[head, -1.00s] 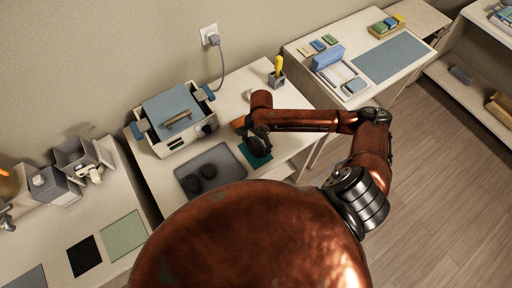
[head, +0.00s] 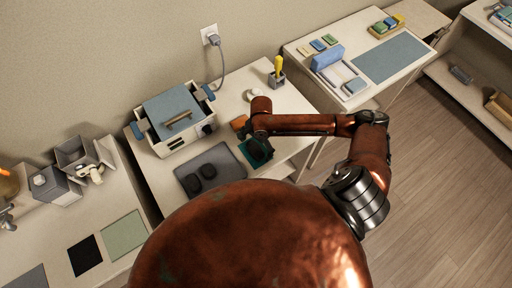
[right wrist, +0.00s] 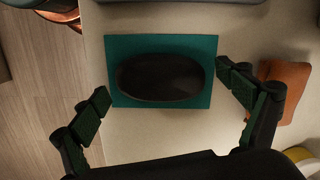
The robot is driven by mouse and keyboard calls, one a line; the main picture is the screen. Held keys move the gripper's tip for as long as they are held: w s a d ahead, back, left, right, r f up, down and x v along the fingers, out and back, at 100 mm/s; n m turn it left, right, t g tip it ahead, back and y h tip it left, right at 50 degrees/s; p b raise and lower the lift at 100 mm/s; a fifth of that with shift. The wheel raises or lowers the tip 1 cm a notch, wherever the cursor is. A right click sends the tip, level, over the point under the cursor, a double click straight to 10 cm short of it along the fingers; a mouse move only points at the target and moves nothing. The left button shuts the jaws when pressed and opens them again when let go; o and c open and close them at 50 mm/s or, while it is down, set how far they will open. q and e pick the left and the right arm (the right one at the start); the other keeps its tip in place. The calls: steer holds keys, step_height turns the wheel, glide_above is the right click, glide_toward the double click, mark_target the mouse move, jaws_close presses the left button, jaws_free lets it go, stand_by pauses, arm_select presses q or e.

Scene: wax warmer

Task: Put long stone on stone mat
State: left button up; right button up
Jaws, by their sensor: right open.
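The long stone (right wrist: 160,77) is a dark, smooth oval lying on a teal mat (right wrist: 122,94) in the right wrist view. The teal mat also shows in the head view (head: 268,148), partly covered by my right gripper (head: 258,150). In the right wrist view my right gripper (right wrist: 166,92) is open, with one finger left of the stone and the other right of it, neither visibly closed on it. My left gripper is out of view.
An orange-brown block (right wrist: 283,90) lies close to my right finger. A white round item (head: 251,95) and a pen holder (head: 277,79) stand farther back. The wax warmer (head: 178,120) stands at the table's back left, plugged into the wall.

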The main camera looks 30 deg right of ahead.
mark_target(258, 146)
step_height(258, 146, up, 12)
steer(key=d, duration=0.1)
steer(key=shift+w+d, duration=0.15)
steer(key=shift+w, duration=0.1)
